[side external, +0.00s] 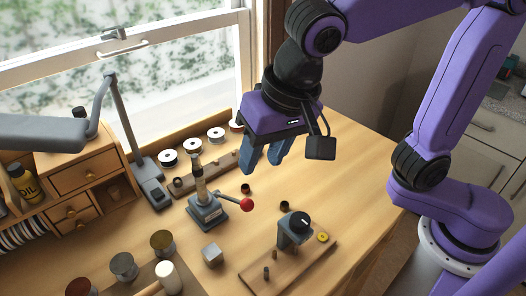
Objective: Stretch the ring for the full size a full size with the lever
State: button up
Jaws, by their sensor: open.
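A grey ring stretcher (207,213) stands upright on the wooden bench, with a tapered metal post on top. Its lever sticks out to the right and ends in a red ball knob (247,205). The ring on the post is too small to make out. My gripper (261,166) has blue fingers that point down and are apart, with nothing seen between them. In the picture it is above and to the right of the stretcher, clear of the lever knob.
A wooden board (300,262) with a grey tool and a small yellow disc (323,237) lies at front right. A metal cube (212,254), several tins and a mallet (167,278) are at front. Spools and a lamp (125,130) stand behind. The bench's right side is clear.

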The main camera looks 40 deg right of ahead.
jog(key=shift+a+r, duration=0.15)
jog(key=c, duration=0.5)
jog(key=a+r+h, duration=0.1)
jog(key=w+a+r+n, duration=0.1)
jog(key=a+r, duration=0.1)
jog(key=a+r+g+h, duration=0.1)
jog(key=a, duration=0.1)
jog(key=shift+w+r+n+h, duration=0.25)
jog(key=shift+w+n+h, duration=0.05)
jog(key=shift+w, duration=0.1)
grip_shut()
send_near(242, 201)
jog(key=w+a+x, duration=0.1)
jog(key=x, duration=0.4)
jog(key=shift+s+d+f, duration=0.35)
jog(key=shift+d+f, duration=0.2)
jog(key=shift+f, duration=0.15)
jog(key=s+f, duration=0.2)
jog(key=f, duration=0.1)
jog(key=s+f, duration=0.1)
jog(key=f, duration=0.1)
jog(key=shift+s+f, duration=0.15)
jog(key=shift+s, duration=0.1)
